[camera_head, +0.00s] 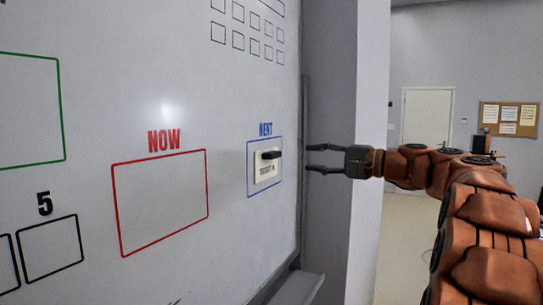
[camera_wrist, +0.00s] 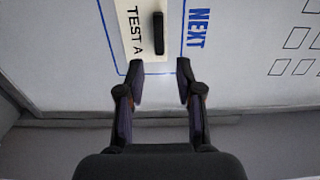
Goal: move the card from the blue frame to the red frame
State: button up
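The card (camera_head: 265,170) is white with a black handle and printed text. It sits on the whiteboard inside the blue frame (camera_head: 249,190), under the blue word NEXT. In the wrist view the card (camera_wrist: 134,20) reads "TEST A" and its black handle (camera_wrist: 158,34) lies ahead, between the lines of the finger gap. The red frame (camera_head: 120,213), under the red word NOW, is empty and lies left of the blue frame. My gripper (camera_head: 308,158) is open and empty, to the right of the card and apart from it. It also shows in the wrist view (camera_wrist: 160,82).
The whiteboard (camera_head: 225,225) also bears a green frame (camera_head: 62,110), black numbered boxes (camera_head: 52,248) and a grid of small boxes. A ledge (camera_head: 298,288) runs along its lower edge. A grey wall corner (camera_head: 350,80) stands behind my gripper. A door (camera_head: 427,122) and corkboard (camera_head: 510,118) are far back.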

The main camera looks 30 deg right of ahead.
aim_at(277, 156)
jog(key=shift+x, duration=4.8)
grip_shut()
